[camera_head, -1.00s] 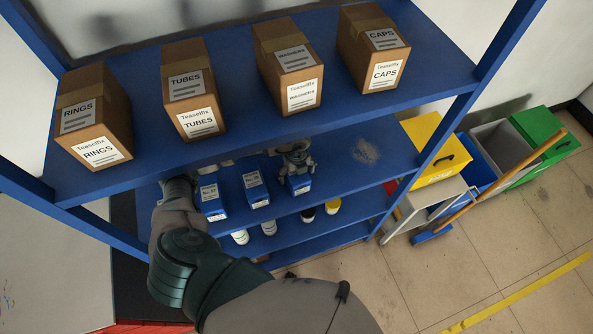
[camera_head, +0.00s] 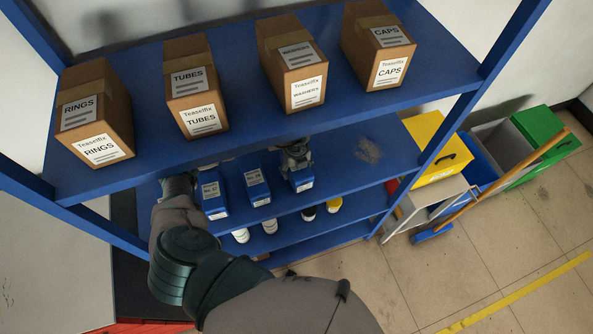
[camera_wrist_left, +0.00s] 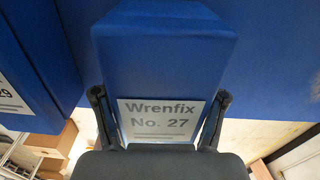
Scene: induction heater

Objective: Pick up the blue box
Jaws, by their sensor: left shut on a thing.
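The blue box (camera_head: 302,184) at the right end of a row of three stands on the middle shelf in the head view. My left gripper (camera_head: 294,160) is at its top, partly hidden under the upper shelf's edge. In the left wrist view the blue box (camera_wrist_left: 165,55), labelled "Wrenfix No. 27", fills the middle. The left gripper (camera_wrist_left: 160,122) also shows there, shut on this box with one finger along each side. I cannot tell whether the box is clear of the shelf. My right gripper is not in view.
Two more blue boxes (camera_head: 213,195) (camera_head: 258,187) stand to the left. Cardboard boxes (camera_head: 197,90) line the upper shelf (camera_head: 235,60) close above my gripper. Bottles (camera_head: 269,226) stand on the lower shelf. The middle shelf (camera_head: 370,150) has free room at right.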

